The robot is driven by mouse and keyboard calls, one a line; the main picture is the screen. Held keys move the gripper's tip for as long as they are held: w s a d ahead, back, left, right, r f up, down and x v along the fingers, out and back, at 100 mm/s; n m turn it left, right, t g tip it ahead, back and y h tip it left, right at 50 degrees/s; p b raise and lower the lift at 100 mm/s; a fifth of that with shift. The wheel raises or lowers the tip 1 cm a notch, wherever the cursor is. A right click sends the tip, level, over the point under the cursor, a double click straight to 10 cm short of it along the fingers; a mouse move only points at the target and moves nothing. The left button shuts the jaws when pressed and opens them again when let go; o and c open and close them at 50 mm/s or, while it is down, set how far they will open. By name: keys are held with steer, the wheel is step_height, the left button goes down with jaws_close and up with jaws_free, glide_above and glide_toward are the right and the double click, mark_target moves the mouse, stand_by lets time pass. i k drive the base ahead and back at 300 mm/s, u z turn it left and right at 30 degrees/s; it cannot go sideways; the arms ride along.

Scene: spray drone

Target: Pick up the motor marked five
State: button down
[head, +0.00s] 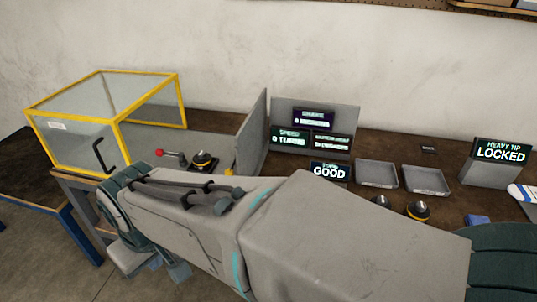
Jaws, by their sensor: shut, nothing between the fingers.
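Two small dark round motors with pale tops stand on the brown bench: one (418,211) with a yellow-orange base, and one (381,202) partly hidden by my arm. A similar round part (203,161) sits on a dark mount at the left, beside a red-knobbed lever (170,155). I cannot read a five on any of them. My arm crosses the foreground from right to left. My gripper (155,265) shows only in part below the arm's left end, off the bench's front edge, shut and empty, far left of the two motors.
A yellow-framed clear box (110,115) stands at the left. Grey panels and displays (316,128) stand mid-bench; a small sign (330,171) reads "GOOD". Two grey trays (425,181) lie right of it. A "LOCKED" sign (502,151) is at the far right. My arm hides the front bench.

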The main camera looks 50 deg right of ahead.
mark_target(205, 164)
steer(key=u, duration=0.85)
steer(key=i, duration=1.9)
steer(key=z, duration=3)
steer(key=i, duration=0.5)
steer(key=z, duration=0.15)
